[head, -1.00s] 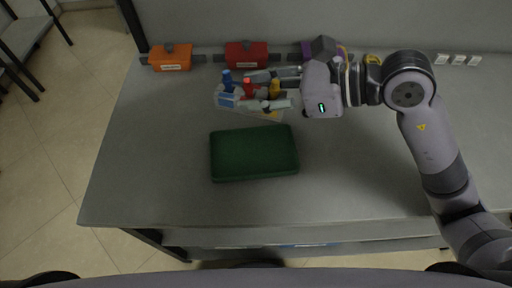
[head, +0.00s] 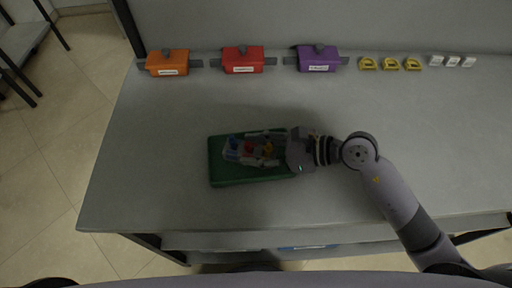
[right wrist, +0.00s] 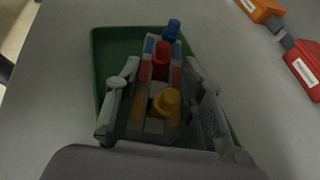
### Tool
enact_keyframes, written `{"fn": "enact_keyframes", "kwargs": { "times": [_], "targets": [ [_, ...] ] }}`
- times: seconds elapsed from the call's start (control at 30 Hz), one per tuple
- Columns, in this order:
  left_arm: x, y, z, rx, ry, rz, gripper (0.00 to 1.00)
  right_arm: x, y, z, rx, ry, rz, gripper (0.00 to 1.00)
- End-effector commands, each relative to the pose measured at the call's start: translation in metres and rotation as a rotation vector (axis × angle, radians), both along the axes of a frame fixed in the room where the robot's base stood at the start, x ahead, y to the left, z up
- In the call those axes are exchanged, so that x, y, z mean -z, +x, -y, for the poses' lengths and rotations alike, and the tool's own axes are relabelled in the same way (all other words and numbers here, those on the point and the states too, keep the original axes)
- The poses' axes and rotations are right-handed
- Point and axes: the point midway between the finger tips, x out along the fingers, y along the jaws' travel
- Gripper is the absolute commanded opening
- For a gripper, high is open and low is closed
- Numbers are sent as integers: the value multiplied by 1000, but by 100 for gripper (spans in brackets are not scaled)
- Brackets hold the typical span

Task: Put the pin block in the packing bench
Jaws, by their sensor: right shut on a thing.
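The pin block (head: 246,157) is a grey block with blue, red and yellow pins standing upright in it. My right gripper (head: 253,149) is shut on its sides, one finger on each side. The right wrist view shows the block (right wrist: 153,97) between the two fingers, with the blue pin farthest away. The block is over the dark green tray (head: 221,178) on the grey packing bench (head: 150,180). I cannot tell whether its underside touches the tray. My left gripper is not in view.
An orange bin (head: 167,65), a red bin (head: 243,62) and a purple bin (head: 318,61) line the back edge. Several yellow pieces (head: 391,64) and white pieces (head: 452,61) lie to their right. The bench is clear on both sides of the tray.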

Motion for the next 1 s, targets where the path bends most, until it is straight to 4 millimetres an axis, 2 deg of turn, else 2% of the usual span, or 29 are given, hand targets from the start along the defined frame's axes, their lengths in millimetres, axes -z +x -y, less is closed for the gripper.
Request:
{"fn": "enact_keyframes", "kwargs": {
  "times": [0.37, 0.4, 0.67, 1.0],
  "targets": [
    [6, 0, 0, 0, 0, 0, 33, 5, 0, 0, 0, 1, 1, 9],
    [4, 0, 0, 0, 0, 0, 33, 3, 0, 0, 0, 1, 0, 38],
    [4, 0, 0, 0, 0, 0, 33, 3, 0, 0, 0, 0, 0, 56],
    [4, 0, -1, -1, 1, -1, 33, 3, 0, 0, 0, 1, 0, 56]
  ]
}}
